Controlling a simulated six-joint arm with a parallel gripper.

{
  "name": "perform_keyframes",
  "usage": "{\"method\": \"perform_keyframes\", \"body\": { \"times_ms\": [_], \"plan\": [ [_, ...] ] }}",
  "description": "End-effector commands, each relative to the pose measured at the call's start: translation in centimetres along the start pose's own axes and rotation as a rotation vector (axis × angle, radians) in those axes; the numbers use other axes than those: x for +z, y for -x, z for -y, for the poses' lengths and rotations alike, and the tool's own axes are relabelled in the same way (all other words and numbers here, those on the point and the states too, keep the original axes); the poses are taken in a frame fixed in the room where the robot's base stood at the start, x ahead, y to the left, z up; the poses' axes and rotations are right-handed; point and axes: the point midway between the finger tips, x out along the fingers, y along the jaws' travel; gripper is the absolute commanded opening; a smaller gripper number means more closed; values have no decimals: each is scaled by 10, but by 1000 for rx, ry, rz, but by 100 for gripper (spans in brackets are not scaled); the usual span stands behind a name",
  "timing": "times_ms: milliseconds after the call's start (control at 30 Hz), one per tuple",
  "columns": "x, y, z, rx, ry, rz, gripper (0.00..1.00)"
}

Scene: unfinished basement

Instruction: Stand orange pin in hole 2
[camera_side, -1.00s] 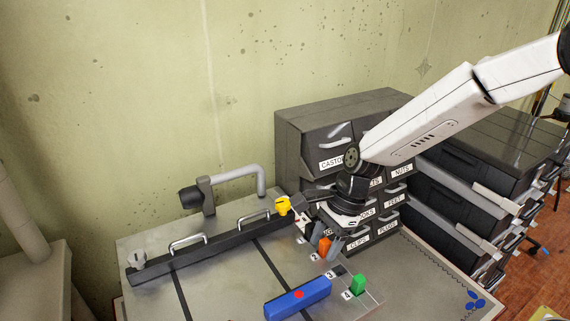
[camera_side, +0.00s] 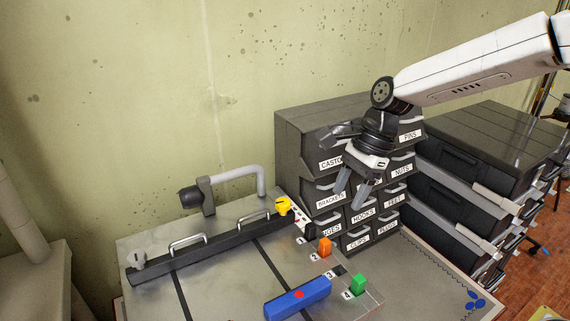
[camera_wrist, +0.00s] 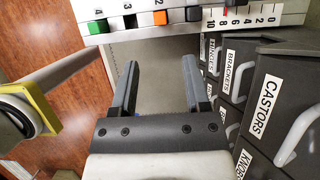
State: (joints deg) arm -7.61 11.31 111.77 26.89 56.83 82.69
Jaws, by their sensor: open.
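The orange pin (camera_side: 324,246) stands upright at the place beside label 2 (camera_side: 315,257) on the bench fixture. It also shows beside label 2 in the wrist view (camera_wrist: 161,18). How deep it sits cannot be told. My gripper (camera_side: 351,194) is open and empty, raised above the pin and a little to its right, in front of the drawer cabinet. In the wrist view my gripper's fingers (camera_wrist: 160,68) are spread with nothing between them. A green pin (camera_side: 358,284) stands beside label 4 (camera_side: 347,295).
A dark hole (camera_wrist: 130,21) beside label 3 is empty. The labelled drawer cabinet (camera_side: 300,140) stands close behind my gripper. A blue bar (camera_side: 285,303) with a red spot lies on the bench, and a yellow knob (camera_side: 283,205) sits at the black rail's end.

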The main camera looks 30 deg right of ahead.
Motion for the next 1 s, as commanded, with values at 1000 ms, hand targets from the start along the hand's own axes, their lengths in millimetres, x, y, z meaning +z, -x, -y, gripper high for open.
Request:
{"method": "perform_keyframes", "body": {
  "times_ms": [1000],
  "plan": [
    [-35,-11,-16,-31,257,-97,60]
  ]
}}
